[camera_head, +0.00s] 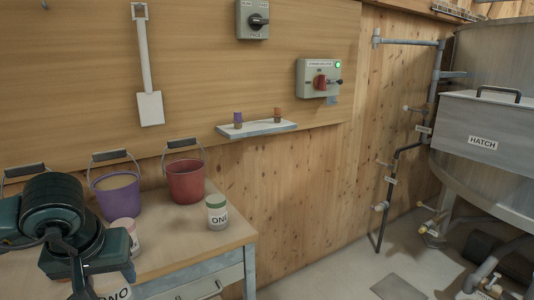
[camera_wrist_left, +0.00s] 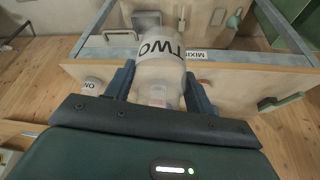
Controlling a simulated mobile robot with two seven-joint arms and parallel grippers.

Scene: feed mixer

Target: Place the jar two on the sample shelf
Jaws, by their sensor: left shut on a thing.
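In the left wrist view, jar two (camera_wrist_left: 160,65) is a pale, see-through jar with a large "TWO" label. It is between the two fingers of my left gripper (camera_wrist_left: 160,88), which is shut on it. In the head view my dark green left gripper (camera_head: 110,270) is at the lower left, over the bench; a pale labelled jar shows partly beside it, its word cut off. The sample shelf (camera_head: 257,129) is a small pale ledge on the wall, up and to the right, apart from the gripper. My right gripper is not in view.
Small purple (camera_head: 238,119) and orange (camera_head: 277,115) items stand on the shelf. A green-lidded jar (camera_head: 217,213), a red bucket (camera_head: 186,181) and a purple bucket (camera_head: 116,194) stand on the bench (camera_head: 175,245). A pink-topped jar (camera_head: 123,228) is near my gripper. A switch box (camera_head: 317,78) hangs above.

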